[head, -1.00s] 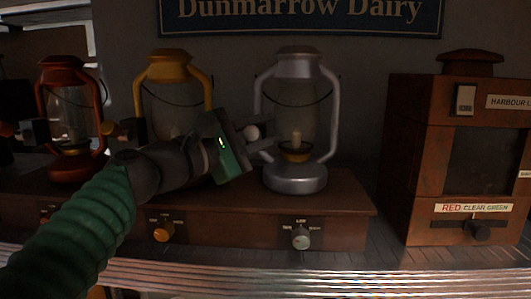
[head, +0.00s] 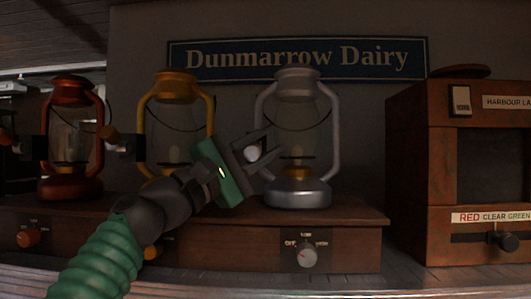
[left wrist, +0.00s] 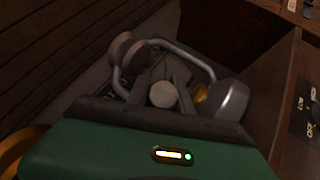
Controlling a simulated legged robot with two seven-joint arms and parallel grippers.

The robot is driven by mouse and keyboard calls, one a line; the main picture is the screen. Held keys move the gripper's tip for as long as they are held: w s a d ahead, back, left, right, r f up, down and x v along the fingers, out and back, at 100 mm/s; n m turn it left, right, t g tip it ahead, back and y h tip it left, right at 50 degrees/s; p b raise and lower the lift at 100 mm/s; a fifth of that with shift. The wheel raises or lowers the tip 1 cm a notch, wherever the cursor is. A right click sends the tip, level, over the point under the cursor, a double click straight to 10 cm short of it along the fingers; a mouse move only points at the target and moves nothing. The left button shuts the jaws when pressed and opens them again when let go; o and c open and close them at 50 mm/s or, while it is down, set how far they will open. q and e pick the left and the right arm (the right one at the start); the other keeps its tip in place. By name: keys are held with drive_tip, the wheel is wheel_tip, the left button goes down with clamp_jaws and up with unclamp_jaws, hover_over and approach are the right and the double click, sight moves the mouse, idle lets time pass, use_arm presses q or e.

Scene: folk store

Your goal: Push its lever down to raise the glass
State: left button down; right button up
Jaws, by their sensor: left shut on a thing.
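The silver lantern (head: 298,192) stands on a wooden plinth, with a glass (head: 297,130) between its side tubes. The lever's pale round knob (head: 253,153) is at the lantern's left side. My left gripper (head: 262,150) comes in from the left and is shut on this knob. In the left wrist view, the knob (left wrist: 163,94) sits between the two fingers, with the lantern (left wrist: 232,100) behind it. The lever's arm is mostly hidden by the fingers. I cannot tell the glass's exact height. My right gripper is out of view.
A yellow lantern (head: 176,88) and a red lantern (head: 70,190) stand to the left, each with its own side lever knob. A dial (head: 304,257) is on the plinth's front below the silver lantern. A wooden box (head: 415,170) stands at the right.

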use_arm(q)
drive_tip(key=c, duration=1.1)
unclamp_jaws()
drive_tip(key=shift+w, duration=0.1)
drive_tip(key=shift+c, duration=0.2)
drive_tip(key=b+v, duration=1.1)
drive_tip(key=v, duration=0.6)
drive_tip(key=shift+w, duration=0.1)
